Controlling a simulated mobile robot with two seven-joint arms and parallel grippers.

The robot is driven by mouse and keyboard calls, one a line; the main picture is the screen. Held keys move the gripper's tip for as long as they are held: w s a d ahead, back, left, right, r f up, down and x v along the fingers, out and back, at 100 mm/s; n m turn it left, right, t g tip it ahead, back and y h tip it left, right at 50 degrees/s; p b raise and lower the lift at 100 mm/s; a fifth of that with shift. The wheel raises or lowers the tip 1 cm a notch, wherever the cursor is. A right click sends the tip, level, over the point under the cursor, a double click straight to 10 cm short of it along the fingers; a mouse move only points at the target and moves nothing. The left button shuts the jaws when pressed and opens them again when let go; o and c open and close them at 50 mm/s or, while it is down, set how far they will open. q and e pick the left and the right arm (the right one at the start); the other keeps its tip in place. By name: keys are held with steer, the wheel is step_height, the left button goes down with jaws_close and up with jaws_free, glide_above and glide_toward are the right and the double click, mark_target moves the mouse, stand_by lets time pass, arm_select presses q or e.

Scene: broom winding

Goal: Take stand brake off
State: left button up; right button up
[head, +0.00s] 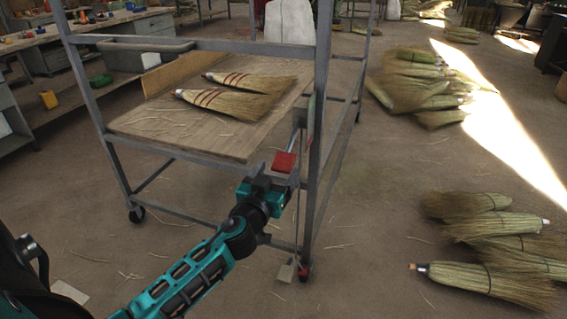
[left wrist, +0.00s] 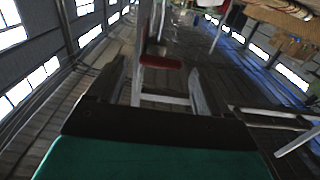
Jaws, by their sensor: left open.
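The metal stand (head: 318,130) is a grey wheeled frame with a wooden shelf. A red brake handle (head: 285,161) sits at its front right post, on a thin upright rod. The red handle also shows in the left wrist view (left wrist: 160,62), ahead of the gap between the fingers. My left gripper (head: 273,176) is at the red handle, just below and left of it in the head view. Its fingers are apart (left wrist: 163,72); I cannot tell whether they touch the handle. A small pale plate (head: 286,272) and a red-marked caster are at the rod's foot. My right gripper is out of view.
Two brooms (head: 232,100) lie on the stand's wooden shelf (head: 150,130). Brooms lie on the floor at right (head: 490,240), with a larger pile (head: 420,85) behind. A workbench (head: 60,35) stands at back left. Floor between the stand and brooms is mostly clear.

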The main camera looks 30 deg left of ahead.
mark_target(281, 167)
arm_select(q)
steer(key=shift+x, duration=2.45)
steer(key=shift+c, duration=0.3)
steer(key=shift+d, duration=0.1)
steer(key=c, duration=1.4)
